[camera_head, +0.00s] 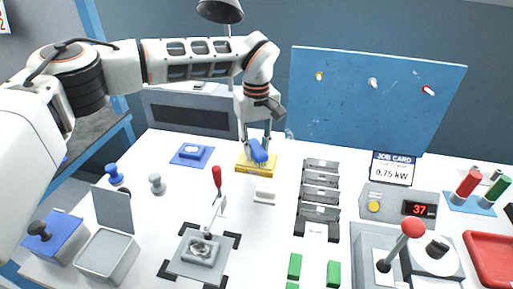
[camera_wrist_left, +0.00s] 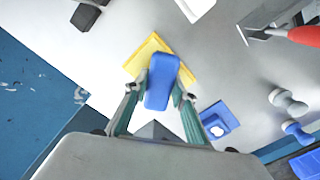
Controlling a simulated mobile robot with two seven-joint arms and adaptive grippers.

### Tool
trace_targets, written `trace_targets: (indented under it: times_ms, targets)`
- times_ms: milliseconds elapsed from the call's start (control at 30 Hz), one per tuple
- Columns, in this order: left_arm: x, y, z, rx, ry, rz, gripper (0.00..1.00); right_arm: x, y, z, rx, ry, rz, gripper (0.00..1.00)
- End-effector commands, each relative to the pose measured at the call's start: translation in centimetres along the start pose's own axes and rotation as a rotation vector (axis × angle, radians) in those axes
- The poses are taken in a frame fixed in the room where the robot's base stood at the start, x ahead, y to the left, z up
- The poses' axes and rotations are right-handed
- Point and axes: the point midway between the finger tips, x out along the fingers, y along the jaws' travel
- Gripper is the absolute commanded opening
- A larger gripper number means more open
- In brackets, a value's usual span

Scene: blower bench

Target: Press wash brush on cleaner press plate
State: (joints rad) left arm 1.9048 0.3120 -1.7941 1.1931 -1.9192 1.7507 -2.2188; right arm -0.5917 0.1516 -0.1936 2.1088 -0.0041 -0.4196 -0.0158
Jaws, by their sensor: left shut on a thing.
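My left gripper (camera_head: 257,142) is shut on the blue wash brush (camera_head: 259,151), which is slightly tilted in the head view. The brush is over a yellow plate (camera_head: 243,167), which appears to be the cleaner press plate. In the left wrist view the brush (camera_wrist_left: 162,82) sits between the two fingers of my left gripper (camera_wrist_left: 158,95) and covers part of the yellow plate (camera_wrist_left: 149,48). I cannot tell whether the brush touches the plate, as its underside is hidden. My right gripper is not in view.
A blue mat with a blue block (camera_head: 192,151) lies left of the yellow plate. A small white block (camera_head: 264,191) and a red-handled clamp (camera_head: 217,180) are in front. A row of dark grey trays (camera_head: 320,182) stands right. A blue board (camera_head: 375,100) rises behind.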

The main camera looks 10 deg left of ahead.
Motion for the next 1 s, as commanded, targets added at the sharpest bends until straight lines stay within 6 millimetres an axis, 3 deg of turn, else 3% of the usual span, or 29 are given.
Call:
trace_targets:
  times_ms: [1000]
  targets:
    - [0.36, -0.06, 0.08, 0.0, -0.003, -0.003, 0.08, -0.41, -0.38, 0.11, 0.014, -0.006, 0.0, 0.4]
